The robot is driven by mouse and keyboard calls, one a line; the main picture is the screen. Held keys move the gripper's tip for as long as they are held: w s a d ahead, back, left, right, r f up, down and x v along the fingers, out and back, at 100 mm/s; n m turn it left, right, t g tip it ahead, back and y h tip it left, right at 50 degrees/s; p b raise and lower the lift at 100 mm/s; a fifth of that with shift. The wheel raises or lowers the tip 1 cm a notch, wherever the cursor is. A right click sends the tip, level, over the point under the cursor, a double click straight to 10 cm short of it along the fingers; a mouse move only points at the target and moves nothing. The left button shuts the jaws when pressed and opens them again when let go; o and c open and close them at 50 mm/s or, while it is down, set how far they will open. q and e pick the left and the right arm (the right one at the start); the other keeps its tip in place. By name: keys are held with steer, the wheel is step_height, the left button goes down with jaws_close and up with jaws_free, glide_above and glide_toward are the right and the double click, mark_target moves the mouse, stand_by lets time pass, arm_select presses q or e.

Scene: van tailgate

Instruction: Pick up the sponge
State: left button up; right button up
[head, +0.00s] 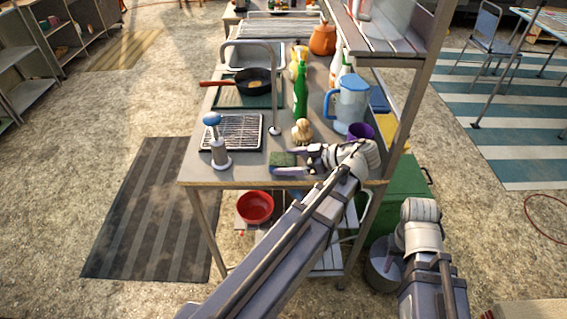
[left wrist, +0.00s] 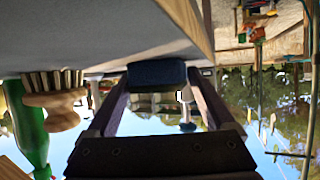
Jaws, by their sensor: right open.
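The sponge (head: 283,159), green on top, lies at the near edge of the grey worktop (head: 240,177). In the left wrist view it shows as a dark blue block (left wrist: 157,75) between the fingertips. My left gripper (head: 285,163) reaches in from the right with one finger on each side of the sponge. The fingers look very close to its sides; I cannot tell whether they press on it.
A wooden brush (head: 302,132) and green bottle (head: 300,95) stand just behind the sponge. A blue-topped dispenser (head: 218,145) and black rack (head: 232,132) are to the left. A blue pitcher (head: 349,105), purple cup (head: 360,132) and shelf post (head: 412,115) are right.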

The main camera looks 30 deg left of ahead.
mark_target(288, 160)
arm_select(q)
steer(key=c, duration=1)
steer(key=shift+r, duration=0.15)
steer(key=shift+c, duration=0.2)
step_height(288, 160, up, 12)
steer(key=p, duration=1.2)
steer(key=shift+r+p, duration=0.25)
steer(key=shift+p, duration=0.15)
